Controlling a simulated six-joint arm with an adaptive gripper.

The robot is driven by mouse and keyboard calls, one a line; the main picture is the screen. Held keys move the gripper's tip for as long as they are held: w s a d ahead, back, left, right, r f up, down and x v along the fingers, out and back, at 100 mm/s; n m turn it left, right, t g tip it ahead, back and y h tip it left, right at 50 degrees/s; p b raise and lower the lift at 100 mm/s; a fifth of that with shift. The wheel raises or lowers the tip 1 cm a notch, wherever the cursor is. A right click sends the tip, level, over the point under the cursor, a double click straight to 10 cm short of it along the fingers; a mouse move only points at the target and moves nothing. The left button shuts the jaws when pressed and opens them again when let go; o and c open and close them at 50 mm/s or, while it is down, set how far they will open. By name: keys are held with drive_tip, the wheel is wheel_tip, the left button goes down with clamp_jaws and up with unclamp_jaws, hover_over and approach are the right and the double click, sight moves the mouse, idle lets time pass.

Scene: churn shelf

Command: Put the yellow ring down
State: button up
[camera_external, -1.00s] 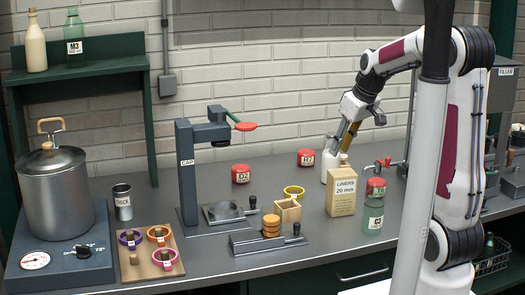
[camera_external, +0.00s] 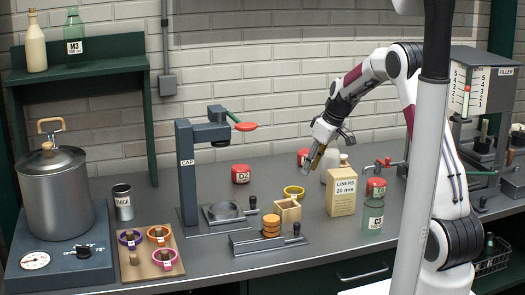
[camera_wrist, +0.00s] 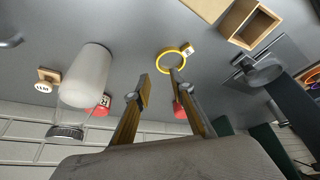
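The yellow ring (camera_external: 293,190) lies on the grey bench, behind the small wooden box and left of the liners box. In the wrist view the yellow ring (camera_wrist: 160,62) shows beyond my fingertips, apart from them, with a small label tab at its edge. My gripper (camera_external: 313,165) is above the bench, to the right of the ring in the external view. In the wrist view my gripper (camera_wrist: 159,80) has its two fingers spread with nothing between them.
A white bottle (camera_wrist: 88,75) stands close to my gripper. The liners box (camera_external: 341,193), a small wooden box (camera_external: 287,213) and a red-lidded jar D2 (camera_external: 240,174) stand around the ring. A board (camera_external: 150,262) with several rings lies at the left front.

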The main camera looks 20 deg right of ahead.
drive_tip(key=shift+w+f, duration=0.1)
drive_tip(key=shift+f, duration=0.1)
drive_tip(key=shift+x, duration=1.3)
drive_tip(key=shift+w+x, duration=0.15)
drive_tip(key=shift+x, duration=1.15)
drive_tip(key=shift+w+x, duration=0.1)
drive_tip(key=shift+x, duration=1.2)
drive_tip(key=shift+a+r, duration=0.1)
clamp_jaws()
